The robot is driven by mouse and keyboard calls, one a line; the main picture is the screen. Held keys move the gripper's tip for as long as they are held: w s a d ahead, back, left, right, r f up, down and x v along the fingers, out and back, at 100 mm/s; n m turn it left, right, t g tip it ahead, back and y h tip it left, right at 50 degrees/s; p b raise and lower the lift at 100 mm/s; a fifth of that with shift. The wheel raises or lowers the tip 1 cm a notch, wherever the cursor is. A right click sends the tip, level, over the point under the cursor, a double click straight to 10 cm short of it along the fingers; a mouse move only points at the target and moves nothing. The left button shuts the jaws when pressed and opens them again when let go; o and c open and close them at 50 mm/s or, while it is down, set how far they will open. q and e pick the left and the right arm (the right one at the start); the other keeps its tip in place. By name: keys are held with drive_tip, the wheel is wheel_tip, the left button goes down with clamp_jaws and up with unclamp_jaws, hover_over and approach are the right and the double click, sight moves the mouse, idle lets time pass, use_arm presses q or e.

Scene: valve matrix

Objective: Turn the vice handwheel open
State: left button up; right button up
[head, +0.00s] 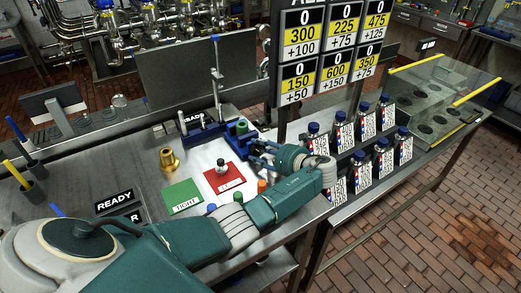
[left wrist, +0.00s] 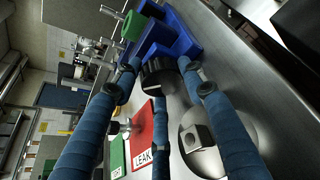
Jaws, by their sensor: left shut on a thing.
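The black handwheel (left wrist: 156,80) is between my fingers, on the near side of the vice. My left gripper (head: 256,152) is shut on the handwheel; its fingers also show in the left wrist view (left wrist: 160,70). In the head view the gripper hides the handwheel. My right gripper is not in view.
A red card (head: 224,180) with a small fitting on it and a green card (head: 183,197) lie near the gripper. A brass fitting (head: 169,160) stands farther left. Several blue-capped bottles (head: 340,130) stand in rows at right, close to my wrist.

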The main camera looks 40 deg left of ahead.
use_arm(q)
drive_tip(key=shift+w+r+t+p, duration=0.1)
drive_tip(key=shift+r+t+p, duration=0.2)
drive_tip(key=shift+r+p, duration=0.25)
drive_tip(key=shift+n, duration=0.3)
drive_tip(key=shift+w+f, duration=0.1)
drive_tip(key=shift+f, duration=0.05)
drive_tip(key=o, duration=1.1)
drive_tip(key=shift+f, duration=0.1)
drive_tip(key=shift+d, duration=0.2)
drive_tip(key=v, duration=1.1)
drive_tip(key=shift+d+r, duration=0.25)
drive_tip(key=shift+r, duration=0.1)
